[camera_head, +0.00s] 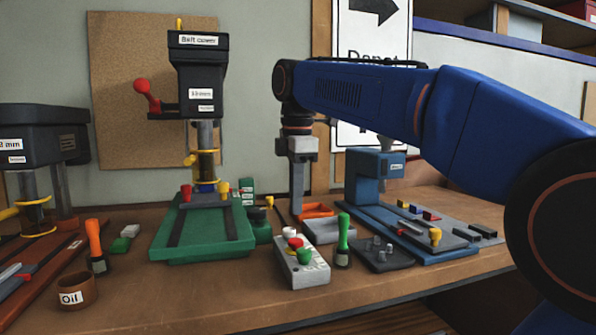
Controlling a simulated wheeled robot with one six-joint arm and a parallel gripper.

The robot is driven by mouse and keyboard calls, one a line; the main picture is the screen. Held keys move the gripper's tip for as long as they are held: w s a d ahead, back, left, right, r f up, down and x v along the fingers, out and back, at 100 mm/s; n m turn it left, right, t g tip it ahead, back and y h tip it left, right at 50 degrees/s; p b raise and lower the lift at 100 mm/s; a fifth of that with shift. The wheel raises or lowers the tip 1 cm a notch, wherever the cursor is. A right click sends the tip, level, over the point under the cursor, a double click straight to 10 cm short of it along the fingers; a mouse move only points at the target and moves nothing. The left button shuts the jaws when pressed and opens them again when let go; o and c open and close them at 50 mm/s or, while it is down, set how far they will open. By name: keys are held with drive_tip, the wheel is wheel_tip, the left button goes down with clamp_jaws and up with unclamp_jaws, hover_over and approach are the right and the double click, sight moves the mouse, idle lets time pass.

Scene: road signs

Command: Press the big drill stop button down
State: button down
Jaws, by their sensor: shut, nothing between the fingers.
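A grey control box (302,272) stands on the bench at the centre, in front of the drill presses. On its top are a red button (295,243), a green button (304,256) and a whitish button (289,232). The red one looks like the widest; I cannot read the labels beside them. My gripper (297,212) points straight down, shut and empty, with its fingertips showing just above the far end of the box in the picture. A gap shows between the fingertips and the red button. I cannot tell how high the fingertips are.
A green drill press (205,240) stands left of the box, a blue machine (375,190) to the right. A green-handled tool (343,240) and a dark tray (380,255) are close on the box's right. An orange tray (318,210) lies behind. The bench front is clear.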

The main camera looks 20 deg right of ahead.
wheel_tip(320, 180, up, 7)
drive_tip(key=shift+s, duration=0.2)
idle(0.4)
